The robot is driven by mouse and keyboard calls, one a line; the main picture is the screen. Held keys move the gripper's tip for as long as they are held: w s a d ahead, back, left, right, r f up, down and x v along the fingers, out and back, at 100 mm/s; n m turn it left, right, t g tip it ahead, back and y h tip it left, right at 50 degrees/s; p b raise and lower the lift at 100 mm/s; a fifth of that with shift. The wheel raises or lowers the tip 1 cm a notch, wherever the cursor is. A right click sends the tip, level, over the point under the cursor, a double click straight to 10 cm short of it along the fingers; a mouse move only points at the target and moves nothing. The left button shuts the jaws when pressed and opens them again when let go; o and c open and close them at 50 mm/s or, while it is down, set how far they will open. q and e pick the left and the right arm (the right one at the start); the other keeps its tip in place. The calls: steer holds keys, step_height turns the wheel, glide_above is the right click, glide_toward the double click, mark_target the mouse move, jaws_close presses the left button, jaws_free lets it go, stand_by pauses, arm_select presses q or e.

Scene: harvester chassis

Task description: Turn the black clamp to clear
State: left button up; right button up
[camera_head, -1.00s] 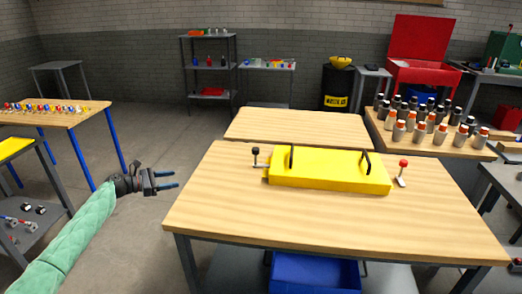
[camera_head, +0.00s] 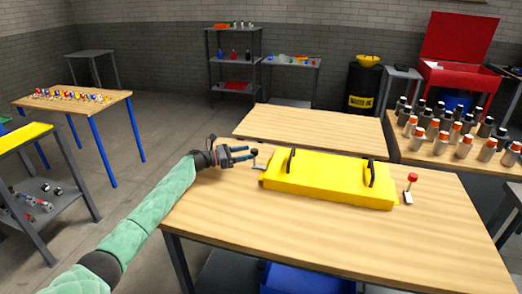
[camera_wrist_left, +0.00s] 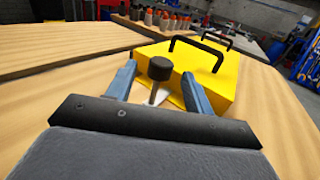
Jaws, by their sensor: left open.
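The black clamp (camera_head: 255,156) has a black knob on a thin upright stem and stands at the left end of the yellow chassis (camera_head: 325,181) on the wooden table. My left gripper (camera_head: 241,154) is open just left of the clamp, pointing right at it. In the left wrist view the clamp's black knob (camera_wrist_left: 160,68) appears between the two blue fingers (camera_wrist_left: 160,85), with its stem running down between them; I cannot tell whether they touch. A red-knobbed clamp (camera_head: 411,185) stands at the chassis's right end. My right gripper is not in view.
Two black handles (camera_head: 371,174) rise from the chassis top. A blue bin (camera_head: 305,280) sits under the table. A second wooden table (camera_head: 315,130) lies behind, with several bottles (camera_head: 464,147) at the right. The front of the table (camera_head: 300,230) is clear.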

mark_target(255, 149)
arm_select(q)
steer(key=x, duration=0.4)
steer(key=shift+d+p, duration=0.4)
steer(key=shift+w+d, duration=0.25)
steer(key=shift+d, duration=0.4)
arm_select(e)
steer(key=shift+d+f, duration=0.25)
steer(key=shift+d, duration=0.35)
arm_select(q)
steer(key=c, duration=1)
